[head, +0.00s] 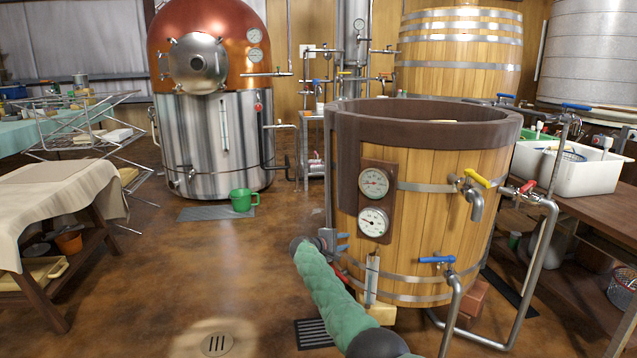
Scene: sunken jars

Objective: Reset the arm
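My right arm, in a green sleeve, comes up from the bottom of the head view and bends at a dark joint. My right gripper (343,243) is small in the view, in front of the lower left side of a wooden tub (440,220). Its two bluish fingers point right and look a little apart, with nothing seen between them. I cannot tell whether it touches the tub. My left gripper is not in view.
The tub carries two gauges (374,200), taps and a bent metal pipe (545,250) close to my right arm. A cloth-covered table (60,195) is at left. The brown floor (190,270) between is clear.

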